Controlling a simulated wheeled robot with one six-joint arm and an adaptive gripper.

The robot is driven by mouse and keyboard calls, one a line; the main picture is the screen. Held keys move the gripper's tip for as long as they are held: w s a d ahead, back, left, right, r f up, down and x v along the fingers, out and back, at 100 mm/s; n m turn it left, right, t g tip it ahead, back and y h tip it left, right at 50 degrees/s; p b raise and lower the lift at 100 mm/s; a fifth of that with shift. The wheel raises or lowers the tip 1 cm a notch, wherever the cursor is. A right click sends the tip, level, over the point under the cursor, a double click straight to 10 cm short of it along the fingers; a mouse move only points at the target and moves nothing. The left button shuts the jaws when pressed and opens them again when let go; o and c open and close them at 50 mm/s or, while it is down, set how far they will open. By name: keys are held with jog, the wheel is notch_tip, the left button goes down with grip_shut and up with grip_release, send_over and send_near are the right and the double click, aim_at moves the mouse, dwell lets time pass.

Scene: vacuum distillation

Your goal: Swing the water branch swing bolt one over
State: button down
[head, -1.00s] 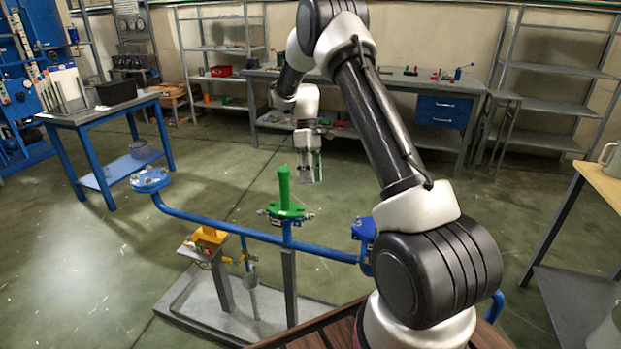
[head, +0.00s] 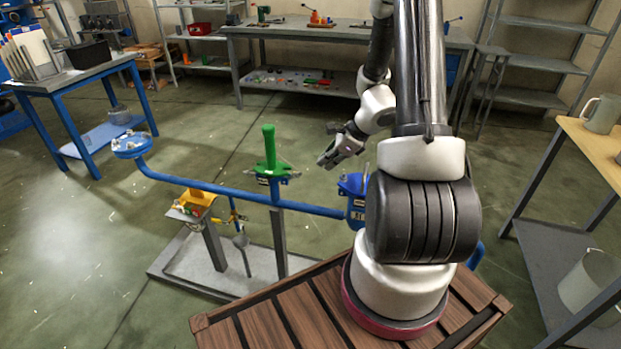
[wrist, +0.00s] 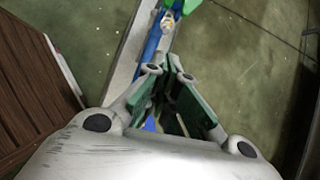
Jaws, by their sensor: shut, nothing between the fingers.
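A blue pipe line (head: 222,190) crosses the middle of the head view. It has a round flange (head: 131,143) at its left end, a green-handled fitting (head: 269,152) in the middle and a blue flanged fitting (head: 353,188) at the right, partly behind my arm. Small metal bolts show on the flanges, but I cannot tell which is swing bolt one. My gripper (head: 326,160) is shut and empty, between the green handle and the right fitting in the picture, apparently apart from both. In the wrist view, my gripper (wrist: 166,66) shows over the blue pipe (wrist: 152,46), with green parts (wrist: 186,5) beyond.
A wooden slatted platform (head: 270,325) lies in front. A blue table (head: 75,72) stands left, a wooden-topped table (head: 598,150) right.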

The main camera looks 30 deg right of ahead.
aim_at(294, 176)
jog(key=x, duration=1)
